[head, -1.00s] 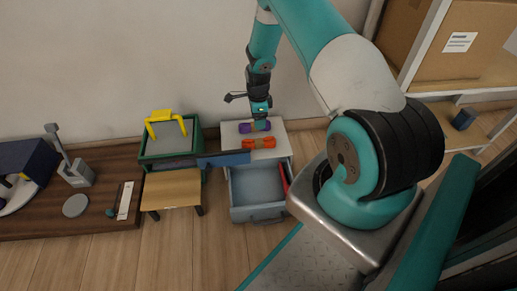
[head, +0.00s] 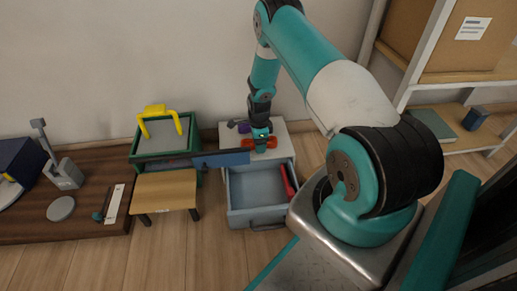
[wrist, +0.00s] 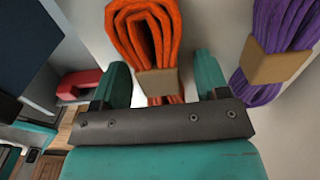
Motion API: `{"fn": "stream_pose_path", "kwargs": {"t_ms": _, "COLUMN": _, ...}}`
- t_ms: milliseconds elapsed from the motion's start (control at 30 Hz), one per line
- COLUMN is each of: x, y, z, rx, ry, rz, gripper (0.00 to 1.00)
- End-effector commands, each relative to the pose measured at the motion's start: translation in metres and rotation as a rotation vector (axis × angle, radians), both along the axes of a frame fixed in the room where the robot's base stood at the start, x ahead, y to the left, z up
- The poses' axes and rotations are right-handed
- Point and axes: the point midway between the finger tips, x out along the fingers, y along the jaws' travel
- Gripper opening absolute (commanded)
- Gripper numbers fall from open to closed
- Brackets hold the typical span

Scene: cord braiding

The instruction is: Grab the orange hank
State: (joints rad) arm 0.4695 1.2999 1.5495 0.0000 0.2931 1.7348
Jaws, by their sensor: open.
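The orange hank (wrist: 146,35) has a tan band around its middle and lies on the white top of the drawer cabinet. In the head view its two ends show on either side of my gripper, one end at the right (head: 272,142). My gripper (wrist: 158,75) is open, with one teal finger on each side of the hank near the band. The fingers do not visibly touch it. In the head view my gripper (head: 262,147) points down over the hank and hides its middle.
A purple hank (wrist: 280,40) lies beside the orange one, close to a finger. The drawer (head: 257,190) below stands open with a red object (head: 287,180) in it. A green bin (head: 165,145) with yellow handles and a dark blue panel (head: 222,158) are to the left.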

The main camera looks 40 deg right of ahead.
Motion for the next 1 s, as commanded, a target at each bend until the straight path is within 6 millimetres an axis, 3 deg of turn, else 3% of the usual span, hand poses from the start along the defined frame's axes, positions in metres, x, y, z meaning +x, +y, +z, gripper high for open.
{"fn": "stream_pose_path", "kwargs": {"t_ms": 167, "x": 0.001, "y": 0.000, "z": 0.001, "rx": -0.001, "ry": -0.002, "rz": 0.000, "gripper": 0.68}}
{"fn": "stream_pose_path", "kwargs": {"t_ms": 433, "x": 0.000, "y": 0.000, "z": 0.001, "rx": -0.001, "ry": -0.001, "rz": 0.001, "gripper": 0.13}}
{"fn": "stream_pose_path", "kwargs": {"t_ms": 767, "x": 0.001, "y": 0.000, "z": 0.004, "rx": -0.001, "ry": -0.002, "rz": 0.001, "gripper": 0.13}}
{"fn": "stream_pose_path", "kwargs": {"t_ms": 1000, "x": 0.001, "y": 0.000, "z": 0.034, "rx": -0.001, "ry": -0.003, "rz": 0.001, "gripper": 0.13}}
